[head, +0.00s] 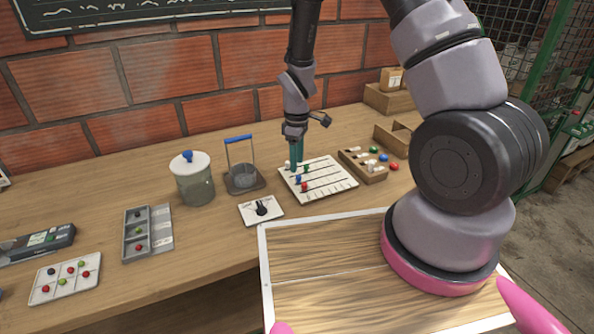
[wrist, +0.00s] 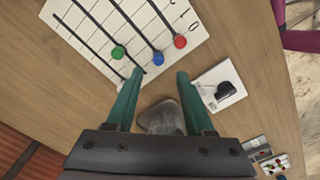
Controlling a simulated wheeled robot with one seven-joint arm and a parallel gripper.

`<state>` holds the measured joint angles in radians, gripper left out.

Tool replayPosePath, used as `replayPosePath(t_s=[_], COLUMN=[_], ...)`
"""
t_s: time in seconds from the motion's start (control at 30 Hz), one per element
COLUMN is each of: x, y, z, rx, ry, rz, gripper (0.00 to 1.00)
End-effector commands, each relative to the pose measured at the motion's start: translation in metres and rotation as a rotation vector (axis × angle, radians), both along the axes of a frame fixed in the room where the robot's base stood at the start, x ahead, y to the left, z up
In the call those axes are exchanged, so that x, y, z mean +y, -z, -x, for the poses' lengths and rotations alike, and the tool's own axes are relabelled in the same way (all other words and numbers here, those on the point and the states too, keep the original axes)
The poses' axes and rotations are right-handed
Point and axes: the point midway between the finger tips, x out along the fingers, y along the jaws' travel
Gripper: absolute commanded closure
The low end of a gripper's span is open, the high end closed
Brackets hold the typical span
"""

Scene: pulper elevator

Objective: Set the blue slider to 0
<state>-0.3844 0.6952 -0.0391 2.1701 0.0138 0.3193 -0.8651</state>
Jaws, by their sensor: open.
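The slider board (head: 335,183) is a white panel with several dark slots and coloured knobs; it fills the top left of the wrist view (wrist: 85,15). The blue slider (head: 298,179) is a round knob, also in the wrist view (wrist: 158,58). It sits near the end of its slot, on the side of the printed 0; its exact mark is unclear. The red knob (wrist: 180,42) is beside it, about level, and the green knob (wrist: 118,52) is farther up its slot. My gripper (wrist: 160,71) is open and empty, its fingertips either side of the blue knob's near side; contact cannot be told.
A dial card (head: 261,210) lies close by the board's near left. A blue-handled stand (head: 240,170) and a lidded jar (head: 194,182) are to the left. Bare bench top lies behind the board.

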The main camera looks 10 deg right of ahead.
Motion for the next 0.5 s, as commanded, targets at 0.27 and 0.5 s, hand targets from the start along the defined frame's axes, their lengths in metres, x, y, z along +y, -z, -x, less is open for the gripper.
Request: replayPosePath(t_s=[0.27,0.5], x=[0.001,0.000], y=[-0.048,-0.058], z=[0.000,0.001], rx=[-0.002,0.001], ry=[0.000,0.000], rz=[-0.001,0.000], gripper=[0.47,0.47])
